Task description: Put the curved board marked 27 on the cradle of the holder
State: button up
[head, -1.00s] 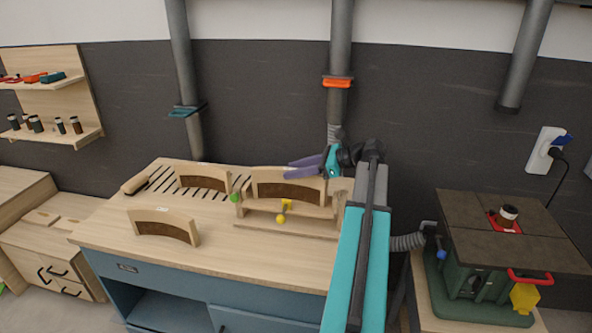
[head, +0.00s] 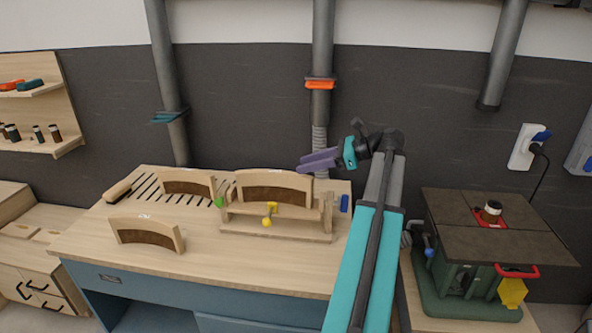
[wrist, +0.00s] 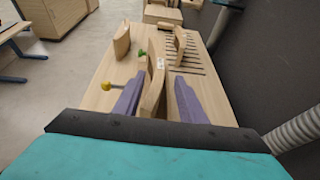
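A curved wooden board (head: 274,181) with a small label on top stands upright on the wooden holder (head: 292,232), along its cradle. The label's number is too small to read. The holder has a yellow clamp (head: 268,215) in front, a green knob (head: 219,202) at left and a blue knob (head: 344,203) at right. The board hides most of the cradle.
Two similar curved boards stand on the workbench (head: 215,255): one at the front left (head: 147,223), one on the slotted area at the back (head: 187,176). A brush (head: 122,188) lies at the back left corner. A green machine (head: 470,270) stands at right; pipes (head: 322,100) run behind.

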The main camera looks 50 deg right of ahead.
jog(key=v, duration=0.2)
jog(key=shift+s+d+r, duration=0.1)
jog(key=shift+s+d, duration=0.05)
jog(key=shift+s, duration=0.15)
jog(key=shift+r, duration=0.1)
dwell(0.6)
